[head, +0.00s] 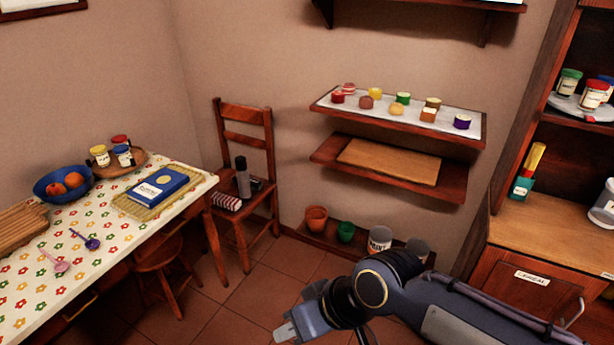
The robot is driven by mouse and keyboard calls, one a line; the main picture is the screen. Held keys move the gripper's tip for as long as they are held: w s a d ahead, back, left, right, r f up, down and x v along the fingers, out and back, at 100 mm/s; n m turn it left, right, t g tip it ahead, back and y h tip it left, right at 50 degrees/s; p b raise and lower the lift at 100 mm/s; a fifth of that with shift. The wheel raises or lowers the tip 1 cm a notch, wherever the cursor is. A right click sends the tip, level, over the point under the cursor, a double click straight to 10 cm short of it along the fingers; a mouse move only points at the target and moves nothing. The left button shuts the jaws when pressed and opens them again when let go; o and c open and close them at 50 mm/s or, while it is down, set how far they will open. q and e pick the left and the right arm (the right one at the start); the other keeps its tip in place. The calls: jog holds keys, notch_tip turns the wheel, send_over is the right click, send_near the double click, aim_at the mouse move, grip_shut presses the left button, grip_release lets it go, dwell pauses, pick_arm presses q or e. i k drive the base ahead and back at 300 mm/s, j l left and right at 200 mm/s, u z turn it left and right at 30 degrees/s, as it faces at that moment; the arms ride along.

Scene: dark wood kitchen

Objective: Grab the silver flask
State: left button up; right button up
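A silver-grey flask with a black top (242,177) stands upright on the seat of the wooden chair (243,140) against the back wall. My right gripper (325,334) is low at the bottom edge, in front of the chair and to its right. Its fingers look spread, with floor tiles showing between them, and nothing is seen in it. It is well apart from the flask. My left gripper is not in view.
A striped item (227,201) lies beside the flask on the seat. The flowered table (110,240) and a stool (158,254) stand left of the chair. Wall shelves (398,168) and a low shelf with pots (316,218) are right. Some tiled floor (255,300) is clear.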

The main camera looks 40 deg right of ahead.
aim_at(240, 165)
jog(key=z, duration=0.9)
jog(key=u, duration=0.35)
jog(key=i+l+u, duration=0.35)
jog(key=u, duration=0.15)
jog(key=i+l+u, duration=0.45)
jog(key=i+l, duration=0.2)
jog(key=l, duration=0.2)
jog(key=i+l, duration=0.2)
jog(key=l, duration=0.15)
jog(key=i+l+u, duration=0.1)
jog(key=l, duration=0.3)
jog(key=i+l, duration=0.25)
jog(key=i+l+u, duration=0.1)
jog(key=l, duration=0.4)
jog(key=i, duration=0.1)
